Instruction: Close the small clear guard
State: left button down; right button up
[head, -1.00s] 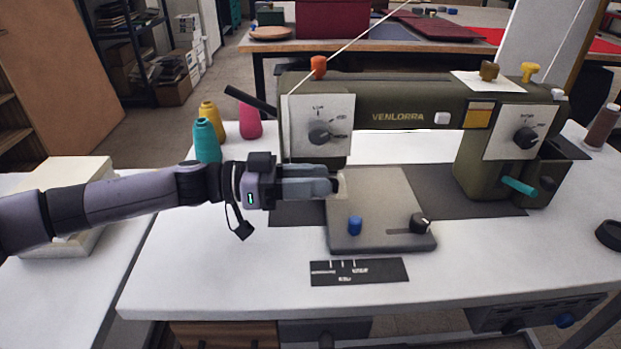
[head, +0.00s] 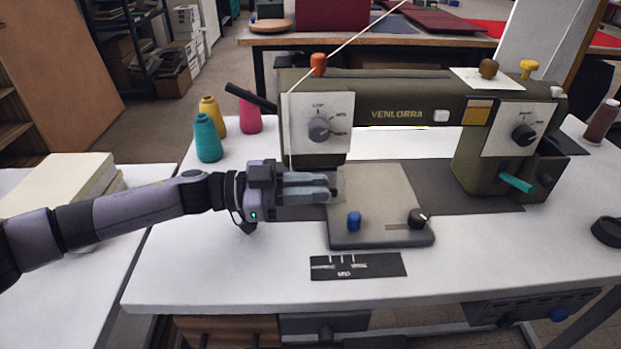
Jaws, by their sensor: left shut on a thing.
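The small clear guard (head: 341,184) is a pale see-through piece at the left edge of the grey plate, below the sewing machine's needle end. My left gripper (head: 335,190) reaches in from the left and its fingertips are shut on the guard's edge. The fingers cover much of the guard, so its exact angle is hard to tell. The green sewing machine (head: 395,99) stands behind the plate. My right gripper does not show.
The grey plate (head: 375,190) carries a blue knob (head: 354,221) and a black knob (head: 417,218). Teal (head: 207,140), yellow and pink thread cones stand at the back left. A dark label card (head: 358,266) lies in front. The white table's front left is clear.

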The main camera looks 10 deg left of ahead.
pick_arm(q)
jog(key=shift+s+d+f, duration=0.1)
jog(key=shift+s+f, duration=0.05)
jog(key=shift+s, duration=0.05)
jog(key=c, duration=1.2)
grip_release()
jog(key=shift+a, duration=0.55)
jog(key=v, duration=0.6)
